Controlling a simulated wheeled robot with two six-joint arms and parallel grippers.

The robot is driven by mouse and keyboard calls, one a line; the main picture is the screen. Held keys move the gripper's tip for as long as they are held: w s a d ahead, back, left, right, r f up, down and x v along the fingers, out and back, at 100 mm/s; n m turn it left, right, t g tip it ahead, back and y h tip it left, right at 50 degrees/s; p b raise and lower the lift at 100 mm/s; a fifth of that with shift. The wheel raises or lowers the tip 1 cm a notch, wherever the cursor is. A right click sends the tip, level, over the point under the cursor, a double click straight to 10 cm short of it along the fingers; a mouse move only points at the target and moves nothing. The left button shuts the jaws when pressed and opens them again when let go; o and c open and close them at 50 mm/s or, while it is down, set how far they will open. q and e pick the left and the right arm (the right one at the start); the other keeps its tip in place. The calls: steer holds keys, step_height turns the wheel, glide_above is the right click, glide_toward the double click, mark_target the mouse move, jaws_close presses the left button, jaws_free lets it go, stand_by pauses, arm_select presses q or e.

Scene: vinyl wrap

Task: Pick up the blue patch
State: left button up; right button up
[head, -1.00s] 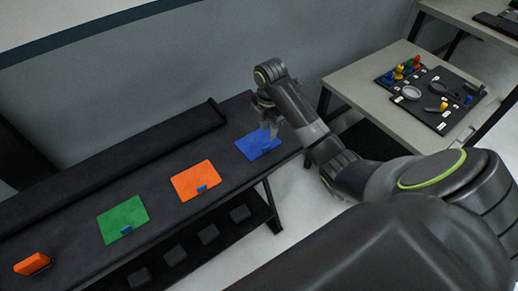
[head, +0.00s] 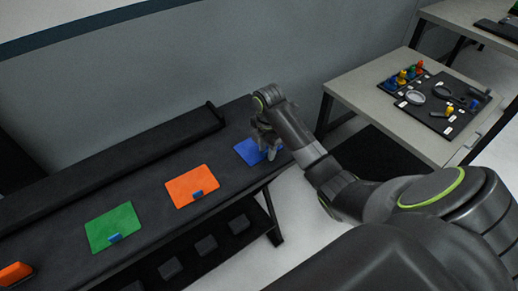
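The blue patch (head: 247,151) lies flat near the right end of the long black table (head: 150,183). My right gripper (head: 270,155) points down over the patch's right part and hides some of it. Its fingers look close to the patch, but I cannot tell whether they touch it or how far apart they are. My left gripper is not in view.
An orange patch (head: 190,184) and a green patch (head: 112,226) lie left of the blue one, each with a small blue tab. An orange block (head: 14,273) sits at the far left. A raised black ledge (head: 120,163) runs along the back. A grey table (head: 360,85) with tools stands at right.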

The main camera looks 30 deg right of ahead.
steer(key=shift+c, duration=0.3)
jaws_close()
steer(key=shift+r, duration=0.1)
steer(key=shift+r, duration=0.5)
step_height(320, 180, up, 9)
steer(key=p, duration=0.7)
